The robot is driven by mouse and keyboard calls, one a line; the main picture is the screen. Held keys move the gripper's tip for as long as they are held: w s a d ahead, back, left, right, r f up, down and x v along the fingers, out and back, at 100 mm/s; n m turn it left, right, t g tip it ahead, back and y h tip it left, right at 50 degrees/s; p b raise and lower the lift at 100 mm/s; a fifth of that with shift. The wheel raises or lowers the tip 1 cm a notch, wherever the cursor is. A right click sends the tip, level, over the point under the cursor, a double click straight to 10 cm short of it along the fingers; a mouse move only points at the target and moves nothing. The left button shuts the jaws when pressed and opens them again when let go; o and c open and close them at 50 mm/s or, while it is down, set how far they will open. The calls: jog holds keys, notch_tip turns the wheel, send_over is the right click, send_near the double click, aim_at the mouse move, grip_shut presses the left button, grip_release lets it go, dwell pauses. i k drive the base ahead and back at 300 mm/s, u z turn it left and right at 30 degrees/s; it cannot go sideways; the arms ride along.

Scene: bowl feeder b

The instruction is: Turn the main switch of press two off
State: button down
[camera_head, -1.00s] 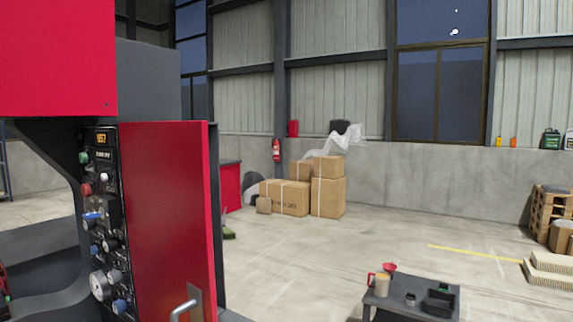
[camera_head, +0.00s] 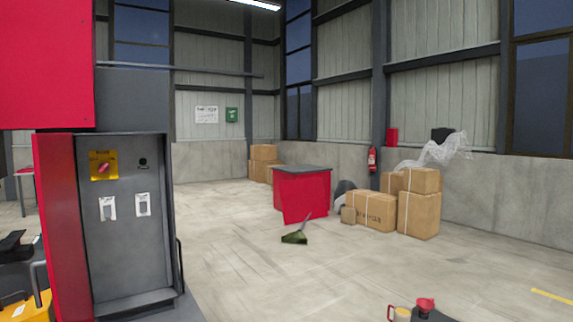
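A red rotary switch (camera_head: 103,168) sits on a yellow plate in the upper left of a grey panel (camera_head: 125,245), on the side of a red and grey machine (camera_head: 65,225). Its red handle looks slanted, but it is too small to read its marked position. A small label above the plate is not readable. Whether this machine is press two cannot be told from the picture. My gripper is not in view.
A black round fitting (camera_head: 143,163) and two white-framed fittings share the panel. Open floor lies right of the machine. A red cabinet (camera_head: 302,195), a green dustpan-like thing (camera_head: 295,238) and cardboard boxes (camera_head: 370,208) stand beyond. A yellow object (camera_head: 27,306) is at lower left.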

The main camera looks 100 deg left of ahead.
aim_at(103, 167)
jog(key=i, duration=0.35)
jog(key=u, duration=4.5)
jog(key=i, duration=0.5)
jog(key=z, duration=0.1)
jog(key=k, duration=1)
jog(key=u, duration=1.25)
jog(key=i, duration=1.8)
jog(key=u, duration=0.25)
